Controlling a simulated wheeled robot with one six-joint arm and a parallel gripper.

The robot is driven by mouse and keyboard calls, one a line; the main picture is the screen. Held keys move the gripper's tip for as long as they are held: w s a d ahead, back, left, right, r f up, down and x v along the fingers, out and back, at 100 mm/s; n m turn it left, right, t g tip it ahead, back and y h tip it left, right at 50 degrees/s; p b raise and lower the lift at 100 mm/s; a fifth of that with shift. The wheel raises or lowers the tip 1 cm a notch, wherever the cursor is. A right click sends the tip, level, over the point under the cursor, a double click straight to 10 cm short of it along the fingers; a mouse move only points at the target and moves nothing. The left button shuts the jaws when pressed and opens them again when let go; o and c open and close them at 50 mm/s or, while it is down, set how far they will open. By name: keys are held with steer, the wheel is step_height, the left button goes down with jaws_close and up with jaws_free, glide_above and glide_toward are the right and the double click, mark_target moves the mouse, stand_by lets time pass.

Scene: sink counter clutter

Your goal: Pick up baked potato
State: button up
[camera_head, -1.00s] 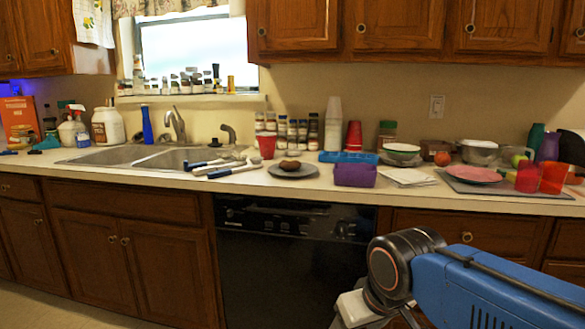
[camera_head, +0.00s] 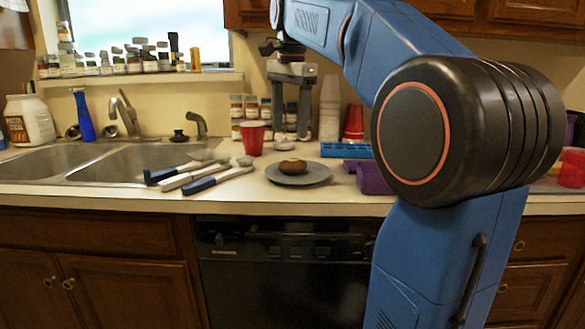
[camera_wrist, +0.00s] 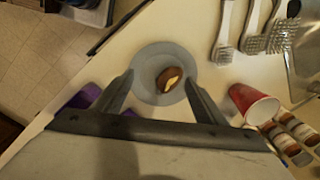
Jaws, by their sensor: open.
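The baked potato (camera_head: 292,166) is brown and lies on a round grey plate (camera_head: 312,178) near the counter's front edge. In the wrist view the potato (camera_wrist: 168,78) shows a pale yellow patch and sits near the middle of the plate (camera_wrist: 148,60). My gripper (camera_head: 290,138) is open and empty, pointing down above the plate. In the wrist view its fingertips (camera_wrist: 158,80) show on either side of the potato, with the potato between them in the picture. The gripper is apart from the potato.
A red cup (camera_head: 252,138) stands behind and left of the plate. Several brushes (camera_head: 195,174) lie left of it, beside the sink (camera_head: 110,165). A purple container (camera_head: 372,178) is close on the right, partly behind my arm. Spice jars (camera_head: 238,108) stand behind.

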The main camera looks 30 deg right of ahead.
steer(key=w+d+r+m, duration=0.4)
steer(key=w+d, duration=0.1)
steer(key=g, duration=0.1)
glide_above(293, 161)
steer(key=d, duration=0.1)
steer(key=shift+m, duration=0.3)
step_height(293, 161, down, 11)
steer(key=shift+f, duration=0.2)
steer(key=shift+w+a+f, duration=0.1)
steer(key=shift+a+f, duration=0.1)
steer(key=shift+f, duration=1.15)
steer(key=shift+a+f, duration=0.2)
steer(key=shift+f, duration=1.1)
steer(key=shift+c, duration=0.5)
steer(key=c, duration=1.1)
